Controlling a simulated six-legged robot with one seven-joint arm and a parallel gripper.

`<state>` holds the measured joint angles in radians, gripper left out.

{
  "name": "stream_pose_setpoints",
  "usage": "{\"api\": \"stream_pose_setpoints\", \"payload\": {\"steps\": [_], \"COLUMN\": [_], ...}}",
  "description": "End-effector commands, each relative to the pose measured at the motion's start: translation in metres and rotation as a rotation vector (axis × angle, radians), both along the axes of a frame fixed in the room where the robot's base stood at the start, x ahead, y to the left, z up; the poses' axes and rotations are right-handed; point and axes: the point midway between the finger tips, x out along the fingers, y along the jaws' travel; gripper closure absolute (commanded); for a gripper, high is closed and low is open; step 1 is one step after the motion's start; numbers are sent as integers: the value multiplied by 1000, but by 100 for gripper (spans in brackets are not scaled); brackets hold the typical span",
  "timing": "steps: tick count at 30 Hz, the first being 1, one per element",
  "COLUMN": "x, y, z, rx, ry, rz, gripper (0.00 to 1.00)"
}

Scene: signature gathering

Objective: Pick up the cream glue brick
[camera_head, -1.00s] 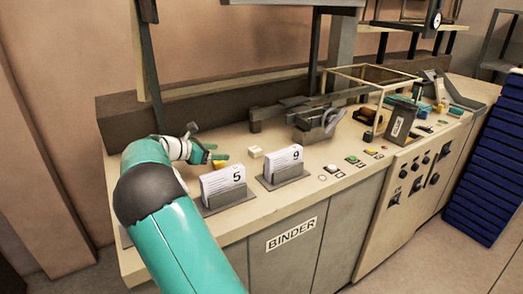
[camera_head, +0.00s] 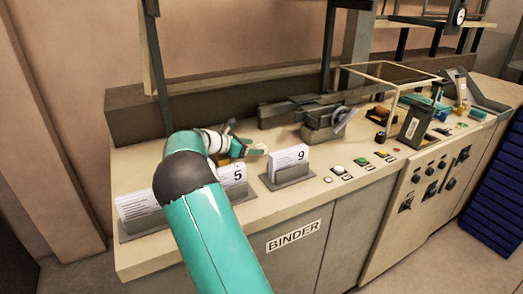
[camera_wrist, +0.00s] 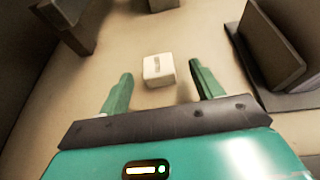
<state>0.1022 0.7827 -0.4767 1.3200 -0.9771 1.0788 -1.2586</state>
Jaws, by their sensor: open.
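The cream glue brick (camera_wrist: 158,69) is a small pale block with a slot-like mark on its top. It lies on the beige counter in the wrist view, between and slightly beyond my fingertips. My gripper (camera_wrist: 160,72) is open, with one green finger on each side of the brick. I see gaps between the fingers and the brick, and no contact. In the head view my gripper (camera_head: 256,150) is low over the counter behind the card holders, and I cannot make out the brick clearly there.
A holder with card 9 (camera_head: 288,163) stands just in front of my gripper, and card 5 (camera_head: 234,175) stands to its left. A grey clamp device (camera_head: 325,125) is behind to the right. A dark holder (camera_wrist: 270,50) is close on the right in the wrist view.

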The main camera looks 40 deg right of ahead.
Motion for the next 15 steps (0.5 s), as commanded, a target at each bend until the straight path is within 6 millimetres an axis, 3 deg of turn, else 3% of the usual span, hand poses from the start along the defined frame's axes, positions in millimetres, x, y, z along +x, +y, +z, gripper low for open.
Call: {"api": "stream_pose_setpoints", "payload": {"steps": [5,15], "x": [-2,-11], "y": [-12,-56], "z": [-4,-19], "rx": [0,0], "ry": [0,-1], "rz": [0,0], "gripper": [35,35]}}
